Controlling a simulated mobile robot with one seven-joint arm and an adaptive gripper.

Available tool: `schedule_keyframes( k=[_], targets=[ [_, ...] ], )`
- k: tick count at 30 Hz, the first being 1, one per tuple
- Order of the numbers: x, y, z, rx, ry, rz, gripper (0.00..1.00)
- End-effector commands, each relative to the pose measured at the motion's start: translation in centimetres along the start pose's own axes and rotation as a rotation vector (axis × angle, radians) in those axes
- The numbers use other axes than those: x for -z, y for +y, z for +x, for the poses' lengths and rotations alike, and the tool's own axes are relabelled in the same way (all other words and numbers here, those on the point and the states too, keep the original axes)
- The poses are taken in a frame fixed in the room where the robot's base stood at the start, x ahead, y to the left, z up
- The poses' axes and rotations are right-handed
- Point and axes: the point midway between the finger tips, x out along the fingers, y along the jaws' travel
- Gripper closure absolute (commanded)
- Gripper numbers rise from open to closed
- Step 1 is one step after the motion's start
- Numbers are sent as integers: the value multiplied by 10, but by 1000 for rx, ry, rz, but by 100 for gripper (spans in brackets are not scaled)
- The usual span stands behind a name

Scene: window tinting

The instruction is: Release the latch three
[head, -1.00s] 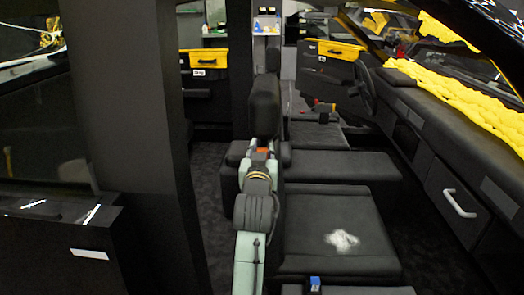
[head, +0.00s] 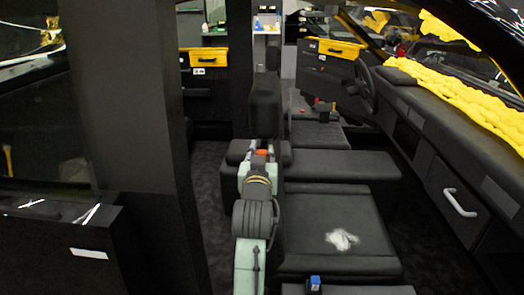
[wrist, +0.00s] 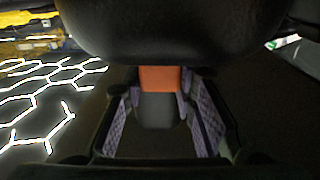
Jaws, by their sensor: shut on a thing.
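A latch with an orange top (head: 262,152) stands beside the black seat in the head view. It also shows in the wrist view as an orange block (wrist: 160,79) over a dark grey body. No number is visible on it. My gripper (head: 258,164) is at this latch, and in the wrist view its purple-padded fingers (wrist: 160,105) stand on both sides of it. My gripper is shut on the latch. The finger contact is partly hidden by the dark wrist part above.
A blue-topped piece (head: 314,282) is at the near seat edge. A white crumpled patch (head: 341,239) lies on the black seat (head: 310,215). A dark pillar (head: 125,140) stands left. The dashboard with a silver handle (head: 460,203) runs along the right.

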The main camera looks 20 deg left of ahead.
Motion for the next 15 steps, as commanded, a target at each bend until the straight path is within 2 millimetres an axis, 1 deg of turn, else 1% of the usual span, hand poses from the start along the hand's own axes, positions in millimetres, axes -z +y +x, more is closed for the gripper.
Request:
schedule_keyframes(
  k=[4, 5, 13, 15],
  targets=[
    [-2, 0, -1, 0, -6, -2, 100],
    [-2, 0, -1, 0, -6, -2, 73],
    [-2, 0, -1, 0, -4, -1, 55],
    [-2, 0, 0, 0, -4, -1, 53]
  ],
)
